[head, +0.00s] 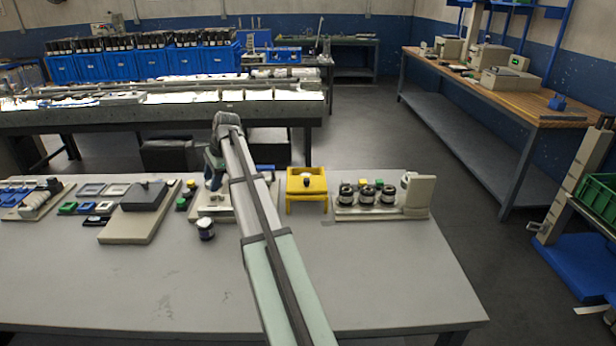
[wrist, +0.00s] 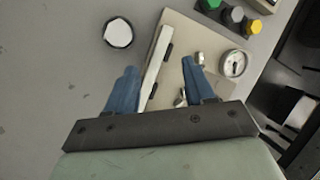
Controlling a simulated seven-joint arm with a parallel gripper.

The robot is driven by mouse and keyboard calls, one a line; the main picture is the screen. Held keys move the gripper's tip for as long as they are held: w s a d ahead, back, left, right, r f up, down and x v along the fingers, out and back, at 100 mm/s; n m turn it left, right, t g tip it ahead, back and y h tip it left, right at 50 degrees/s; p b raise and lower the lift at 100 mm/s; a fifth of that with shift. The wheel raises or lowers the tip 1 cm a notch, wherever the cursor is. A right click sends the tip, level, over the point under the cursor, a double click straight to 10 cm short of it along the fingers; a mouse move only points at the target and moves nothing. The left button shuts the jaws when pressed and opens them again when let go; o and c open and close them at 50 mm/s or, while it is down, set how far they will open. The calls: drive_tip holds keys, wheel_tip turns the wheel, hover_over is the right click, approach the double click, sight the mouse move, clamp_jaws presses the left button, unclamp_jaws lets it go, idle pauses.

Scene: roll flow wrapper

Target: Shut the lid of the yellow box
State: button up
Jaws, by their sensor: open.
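The yellow box (head: 306,182) stands on the grey table in the head view, right of my arm. A small dark item shows in its top opening. A yellow part reaches down at its front, and I cannot tell how its lid lies. My gripper (head: 213,178) is left of the box, low over a beige plate, partly hidden by my arm. In the wrist view my gripper (wrist: 158,72) has its blue fingers apart, with a pale upright strip of the beige fixture between them. The yellow box does not show in the wrist view.
A dark jar (head: 205,229) stands in front of the gripper. A grey block on a beige plate (head: 130,223) is at left. A fixture with several dark round parts (head: 367,195) is right of the box. A gauge (wrist: 233,62) is near my fingers.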

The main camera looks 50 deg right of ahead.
drive_tip(key=s+d+r+m, duration=0.2)
drive_tip(key=s+d, duration=0.2)
drive_tip(key=d, duration=0.6)
drive_tip(key=s+d+r+m, duration=0.2)
drive_tip(key=s+d, duration=0.3)
drive_tip(key=d, duration=0.5)
drive_tip(key=m, duration=0.3)
approach(308, 179)
drive_tip(key=shift+y, duration=0.3)
drive_tip(key=x, duration=0.8)
drive_tip(key=shift+d+f, duration=0.1)
drive_tip(key=shift+f, duration=0.1)
drive_tip(key=shift+c, duration=0.2)
clamp_jaws()
